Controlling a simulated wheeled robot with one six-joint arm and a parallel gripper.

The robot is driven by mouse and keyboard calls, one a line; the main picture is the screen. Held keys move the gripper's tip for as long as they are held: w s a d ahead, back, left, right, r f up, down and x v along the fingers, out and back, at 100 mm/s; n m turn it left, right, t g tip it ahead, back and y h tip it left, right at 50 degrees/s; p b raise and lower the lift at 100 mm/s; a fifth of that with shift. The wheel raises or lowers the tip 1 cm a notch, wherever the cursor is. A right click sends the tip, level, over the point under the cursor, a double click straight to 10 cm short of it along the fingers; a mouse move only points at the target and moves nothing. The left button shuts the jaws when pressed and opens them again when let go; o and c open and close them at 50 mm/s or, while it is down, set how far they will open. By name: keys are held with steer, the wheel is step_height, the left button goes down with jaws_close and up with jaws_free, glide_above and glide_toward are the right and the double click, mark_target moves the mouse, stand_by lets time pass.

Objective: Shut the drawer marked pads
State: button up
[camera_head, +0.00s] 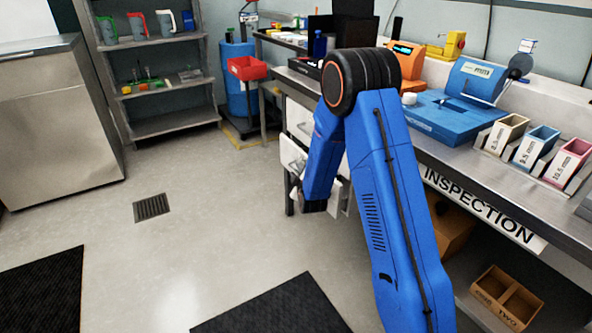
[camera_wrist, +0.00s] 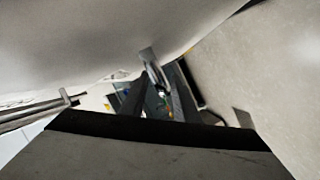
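A white drawer (camera_head: 292,154) stands pulled out from under the front of the inspection bench, to the left of my blue arm. No word "pads" can be read on it, and my arm hides part of the drawer area. My gripper (camera_head: 315,206) points down at the drawers' side, low in front of the bench, and its fingertips are mostly hidden. In the wrist view a pale panel fills the top left, and a metal handle-like piece (camera_wrist: 151,66) shows very close. I cannot tell whether my gripper touches it.
The steel bench (camera_head: 470,150) runs along the right, with a blue device (camera_head: 475,82) and several small bins on top. An open wooden box (camera_head: 506,298) sits on the lower shelf. The floor left of my arm is clear, apart from black mats (camera_head: 270,308) and a drain (camera_head: 151,207).

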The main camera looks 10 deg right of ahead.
jaws_close()
steer(key=shift+d, duration=0.1)
steer(key=shift+w+d, duration=0.25)
steer(key=shift+d, duration=0.4)
steer(key=shift+w+d, duration=0.2)
steer(key=shift+d, duration=0.45)
steer(key=shift+w+d, duration=0.25)
steer(key=shift+d, duration=0.4)
jaws_free()
steer(key=shift+d, duration=0.15)
